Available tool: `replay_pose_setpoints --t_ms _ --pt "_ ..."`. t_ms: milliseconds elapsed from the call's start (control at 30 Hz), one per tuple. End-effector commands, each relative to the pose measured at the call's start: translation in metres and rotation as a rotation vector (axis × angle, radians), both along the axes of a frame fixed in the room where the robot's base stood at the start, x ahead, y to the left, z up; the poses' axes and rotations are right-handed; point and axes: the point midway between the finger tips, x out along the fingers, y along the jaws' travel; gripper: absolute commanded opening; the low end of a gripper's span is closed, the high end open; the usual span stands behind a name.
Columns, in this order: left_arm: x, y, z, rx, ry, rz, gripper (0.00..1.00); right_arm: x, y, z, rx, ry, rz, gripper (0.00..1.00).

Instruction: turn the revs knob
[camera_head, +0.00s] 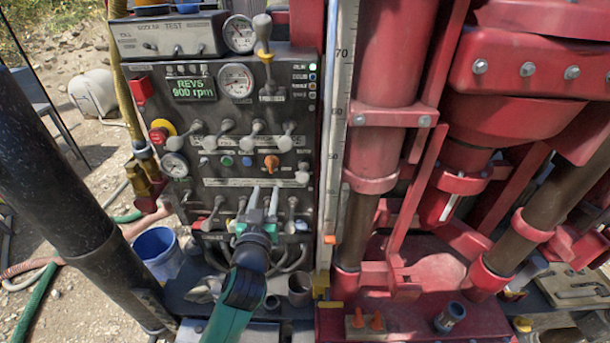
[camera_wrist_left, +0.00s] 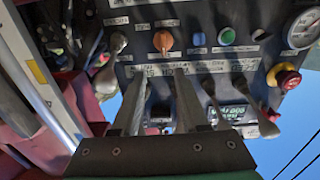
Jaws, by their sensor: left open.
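An orange knob (camera_head: 271,163) sits on the dark control panel, right of a small blue and a green button. It also shows in the left wrist view (camera_wrist_left: 163,40), above my fingers. I cannot read its label. The revs display (camera_head: 194,88) at the panel's upper left reads 900 rpm in green. My left gripper (camera_head: 264,192) is open and empty, its fingers pointing up at the panel below the orange knob. In the left wrist view the two fingers (camera_wrist_left: 159,78) stand apart, with the knob beyond their tips and not between them. My right gripper is not in view.
Several levers (camera_head: 229,127) stick out above the knob, and more sit at the lower panel beside my gripper. A red stop button (camera_head: 159,135) is at the left edge. The red rig mast (camera_head: 390,60) stands to the right. A blue bucket (camera_head: 157,250) is on the ground at left.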

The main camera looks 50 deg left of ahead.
Motion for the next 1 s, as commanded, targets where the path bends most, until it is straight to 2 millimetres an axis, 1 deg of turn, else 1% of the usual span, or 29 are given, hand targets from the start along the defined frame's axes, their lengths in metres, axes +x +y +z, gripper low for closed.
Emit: replay_pose_setpoints --t_ms 33,67,167,267,367,600,700,833,1000 --pt "-0.006 0.005 -0.010 -0.002 0.017 0.021 0.44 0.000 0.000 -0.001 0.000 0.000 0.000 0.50" --pt "-0.007 0.006 -0.012 -0.001 0.020 0.028 0.44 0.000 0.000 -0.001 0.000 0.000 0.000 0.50" --pt "-0.007 0.007 -0.010 0.000 0.019 0.029 0.44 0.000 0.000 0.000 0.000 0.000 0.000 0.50" --pt "-0.002 0.012 -0.010 0.000 0.019 0.029 0.44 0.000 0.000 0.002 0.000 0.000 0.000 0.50" --pt "0.007 0.025 -0.008 0.000 0.019 0.029 0.44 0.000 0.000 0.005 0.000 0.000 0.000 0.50" --pt "0.041 0.068 -0.008 0.000 0.019 0.028 0.44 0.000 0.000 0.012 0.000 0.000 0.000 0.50" --pt "0.052 0.082 -0.009 0.000 0.019 0.027 0.44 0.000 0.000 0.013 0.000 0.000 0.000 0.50" --pt "0.061 0.093 -0.009 0.000 0.018 0.025 0.44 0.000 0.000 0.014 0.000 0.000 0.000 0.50" --pt "0.065 0.098 -0.009 0.000 0.018 0.024 0.44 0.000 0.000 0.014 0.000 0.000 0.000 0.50"
